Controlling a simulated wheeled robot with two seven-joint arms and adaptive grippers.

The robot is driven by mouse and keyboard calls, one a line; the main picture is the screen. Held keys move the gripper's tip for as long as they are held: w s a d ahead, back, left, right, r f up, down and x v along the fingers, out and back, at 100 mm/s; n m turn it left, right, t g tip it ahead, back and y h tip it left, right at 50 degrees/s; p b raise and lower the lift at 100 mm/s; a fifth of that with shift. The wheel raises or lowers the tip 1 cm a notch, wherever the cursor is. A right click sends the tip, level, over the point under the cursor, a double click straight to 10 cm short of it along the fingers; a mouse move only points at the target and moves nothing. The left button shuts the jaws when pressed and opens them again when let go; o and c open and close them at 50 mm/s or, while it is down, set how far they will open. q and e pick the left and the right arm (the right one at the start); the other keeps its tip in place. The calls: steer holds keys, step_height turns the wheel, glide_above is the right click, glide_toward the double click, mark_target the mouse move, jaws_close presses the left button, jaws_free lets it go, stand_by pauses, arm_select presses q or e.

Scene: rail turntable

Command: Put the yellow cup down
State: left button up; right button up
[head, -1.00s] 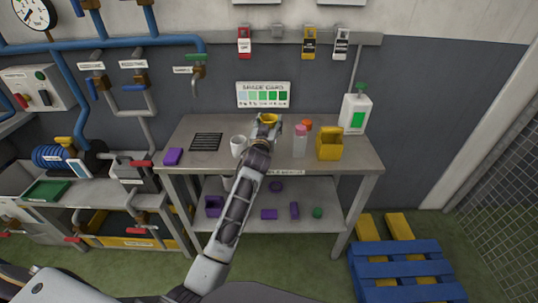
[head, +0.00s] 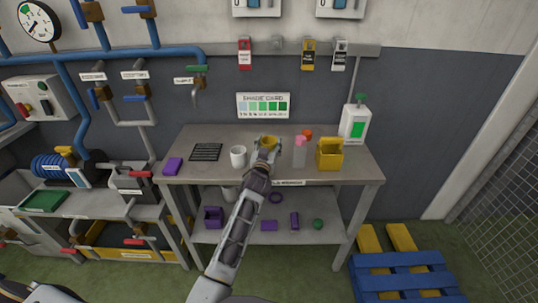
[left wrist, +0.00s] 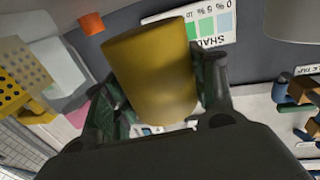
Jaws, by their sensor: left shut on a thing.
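The yellow cup (head: 268,142) is in my left gripper (head: 265,152), above or at the middle of the grey metal table (head: 215,172). In the left wrist view the yellow cup (left wrist: 155,75) fills the space between the two dark fingers of my left gripper (left wrist: 160,100), which is shut on it. In the head view the gripper hides the cup's lower part. I cannot tell whether its base touches the tabletop. My right gripper is not in view.
A white cup (head: 238,157) stands left of the gripper. A dispenser (head: 354,125) stands at the back right.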

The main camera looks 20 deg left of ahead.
arm_select(q)
step_height(320, 180, down, 4)
steer(key=shift+r, duration=0.1)
steer(key=shift+f, duration=0.25)
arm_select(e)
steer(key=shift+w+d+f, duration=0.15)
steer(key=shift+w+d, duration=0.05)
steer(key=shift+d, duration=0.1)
arm_select(q)
steer(key=shift+f+b, duration=0.25)
steer(key=shift+b, duration=0.1)
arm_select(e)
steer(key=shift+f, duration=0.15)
arm_select(q)
steer(key=o, duration=0.9)
steer(key=shift+o, duration=0.2)
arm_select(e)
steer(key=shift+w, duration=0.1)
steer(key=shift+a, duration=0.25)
